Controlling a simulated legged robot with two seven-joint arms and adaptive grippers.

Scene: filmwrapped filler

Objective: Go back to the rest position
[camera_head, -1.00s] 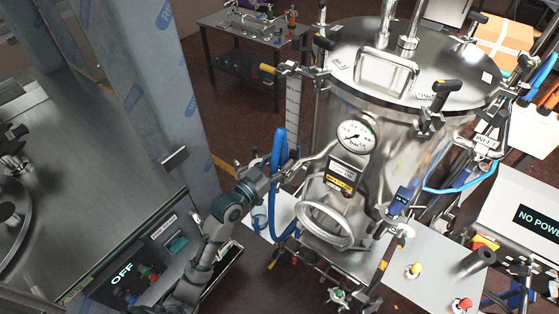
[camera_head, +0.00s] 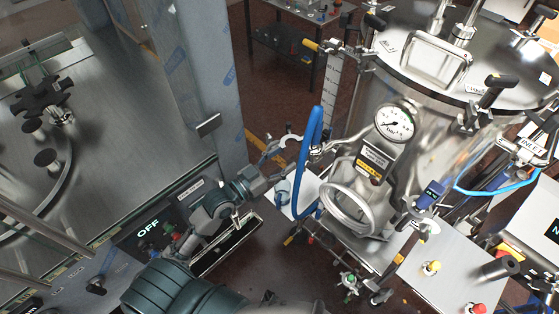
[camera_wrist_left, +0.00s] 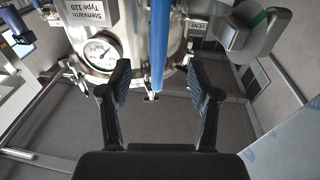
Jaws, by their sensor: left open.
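My left gripper (camera_head: 292,150) is open and empty at the end of my left arm. In the head view it is just left of the upright blue hose (camera_head: 312,135) in front of the steel vessel. In the left wrist view its two fingers (camera_wrist_left: 159,85) are spread wide. The blue hose (camera_wrist_left: 158,45) shows between and beyond them; I cannot tell how far away it is. My right gripper is not in view.
The steel vessel (camera_head: 350,120) with a pressure gauge (camera_head: 395,123) stands at right. A steel cabinet (camera_head: 130,120) with a panel reading OFF (camera_head: 148,230) is at left. A small bench (camera_head: 285,35) stands behind. Dark floor shows between them.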

